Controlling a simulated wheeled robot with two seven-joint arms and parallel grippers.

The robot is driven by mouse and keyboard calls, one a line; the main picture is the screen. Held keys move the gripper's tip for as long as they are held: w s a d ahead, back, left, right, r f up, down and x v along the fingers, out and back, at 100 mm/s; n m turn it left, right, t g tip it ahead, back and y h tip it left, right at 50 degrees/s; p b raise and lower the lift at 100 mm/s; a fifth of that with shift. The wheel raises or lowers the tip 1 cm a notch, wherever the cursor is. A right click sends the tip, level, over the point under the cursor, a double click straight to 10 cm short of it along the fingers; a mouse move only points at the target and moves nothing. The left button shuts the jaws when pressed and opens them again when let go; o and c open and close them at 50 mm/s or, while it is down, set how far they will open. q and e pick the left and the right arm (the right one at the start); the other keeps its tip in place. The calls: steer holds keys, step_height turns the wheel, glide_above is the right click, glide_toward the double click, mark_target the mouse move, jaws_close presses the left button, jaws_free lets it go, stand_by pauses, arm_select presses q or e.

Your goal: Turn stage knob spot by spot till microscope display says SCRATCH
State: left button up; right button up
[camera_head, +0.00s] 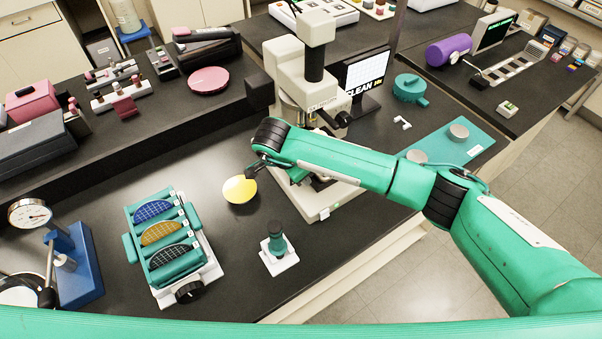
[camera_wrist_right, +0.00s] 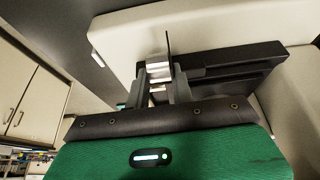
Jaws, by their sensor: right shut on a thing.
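The microscope (camera_head: 305,85) stands at the back centre. Its display (camera_head: 366,75) is partly behind the microscope and reads CLEAN. My right gripper (camera_head: 257,168) is beside the microscope's left side, at the upper right rim of a yellow disc (camera_head: 239,190). In the right wrist view its fingers (camera_wrist_right: 160,78) are shut around a small silvery part, with a thin dark plate (camera_wrist_right: 169,45) seen edge-on beyond them. A dark stage-like slab (camera_wrist_right: 240,62) lies close by. I cannot make out the stage knob clearly; my right arm covers much of the stage. My left gripper is not in view.
A teal rack (camera_head: 130,248) with blue, amber and dark discs stands at the left front. A small teal-topped stand (camera_head: 276,243) is in front of the microscope. A blue dial gauge (camera_head: 75,255) is at far left. Bare black bench lies between them.

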steer(key=shift+w+d+f+g+y+b, duration=0.2)
steer(key=shift+g+y+b, duration=0.4)
steer(key=shift+b, duration=0.9)
steer(key=shift+w+d+f+g+y+b, duration=0.1)
steer(key=shift+d+g+y+b, duration=0.2)
steer(key=shift+y+b, duration=0.85)
steer(key=shift+r+b, duration=0.25)
steer(key=shift+b, duration=0.5)
steer(key=o, duration=1)
steer(key=shift+r, duration=0.1)
steer(key=shift+r, duration=0.1)
